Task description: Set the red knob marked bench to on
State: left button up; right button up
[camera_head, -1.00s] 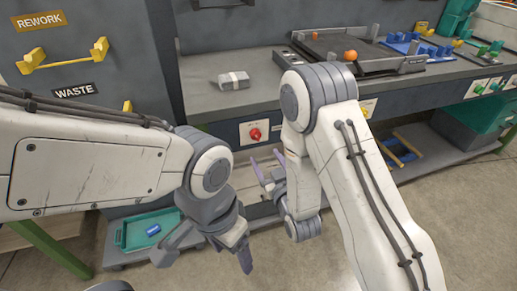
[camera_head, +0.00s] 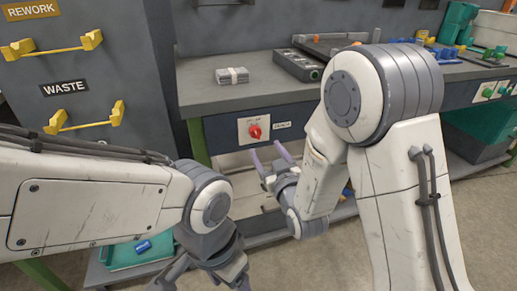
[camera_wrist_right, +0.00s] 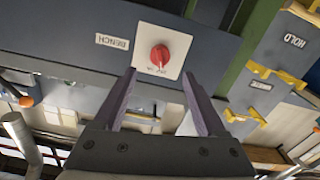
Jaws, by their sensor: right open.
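The red knob (camera_head: 255,132) sits on a white plate on the dark front panel of the bench, left of a small label (camera_head: 283,125). In the right wrist view, which is upside down, the red knob (camera_wrist_right: 160,54) lies just beyond the fingertips, and its label (camera_wrist_right: 112,41) reads BENCH. The plate's small lettering and the knob's exact setting are hard to read. My right gripper (camera_head: 268,157) is open and empty, below and slightly right of the knob, apart from it. My left gripper (camera_head: 207,278) is open and low at the bottom edge.
Yellow-handled drawers marked REWORK and WASTE (camera_head: 64,87) stand at left. A teal tray (camera_head: 122,256) sits low.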

aim_at(258, 136)
jog(key=x, duration=0.8)
grip_shut()
